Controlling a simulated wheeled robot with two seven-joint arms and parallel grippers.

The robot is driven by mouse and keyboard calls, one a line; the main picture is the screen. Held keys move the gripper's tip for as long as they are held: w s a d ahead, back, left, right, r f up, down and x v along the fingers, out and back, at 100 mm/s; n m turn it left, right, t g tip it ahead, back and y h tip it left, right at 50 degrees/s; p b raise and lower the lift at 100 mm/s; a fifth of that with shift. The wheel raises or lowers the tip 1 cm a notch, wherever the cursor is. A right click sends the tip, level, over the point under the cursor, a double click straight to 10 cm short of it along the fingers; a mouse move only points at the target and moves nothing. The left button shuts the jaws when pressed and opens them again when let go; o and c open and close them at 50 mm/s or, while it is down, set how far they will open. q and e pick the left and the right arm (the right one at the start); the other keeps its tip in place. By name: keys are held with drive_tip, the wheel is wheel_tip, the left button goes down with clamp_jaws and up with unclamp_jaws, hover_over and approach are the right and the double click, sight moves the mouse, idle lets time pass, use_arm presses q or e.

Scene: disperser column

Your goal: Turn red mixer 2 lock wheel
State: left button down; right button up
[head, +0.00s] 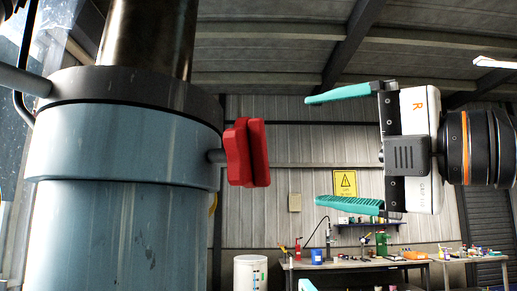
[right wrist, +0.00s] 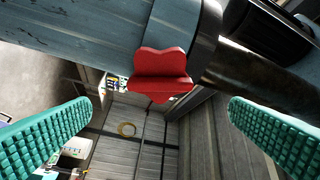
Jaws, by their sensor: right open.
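The red lock wheel (head: 247,153) sticks out on a short shaft from the right side of the blue-grey disperser column (head: 110,160). In the right wrist view the red wheel (right wrist: 161,74) shows lobed, near the top middle between the fingers. My right gripper (head: 342,150) is open and empty, to the right of the wheel and apart from it, with its green fingers above and below the wheel's height and pointing at it. Both green fingers (right wrist: 160,130) also show in the right wrist view. At the bottom edge a small green tip (head: 307,285) shows, which may be part of my left gripper.
A workbench (head: 340,264) with tools and bottles stands at the back wall, below the right gripper. A white barrel (head: 250,272) stands to its left. A yellow warning sign (head: 345,184) hangs on the wall. The space between the wheel and the fingers looks clear.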

sight(267, 151)
drive_tip(key=p+x, duration=0.4)
drive_tip(key=x, duration=0.6)
drive_tip(key=shift+w+a, duration=0.15)
drive_tip(key=shift+w+a+p, duration=0.3)
drive_tip(key=shift+w+a, duration=0.05)
drive_tip(key=shift+a, duration=0.05)
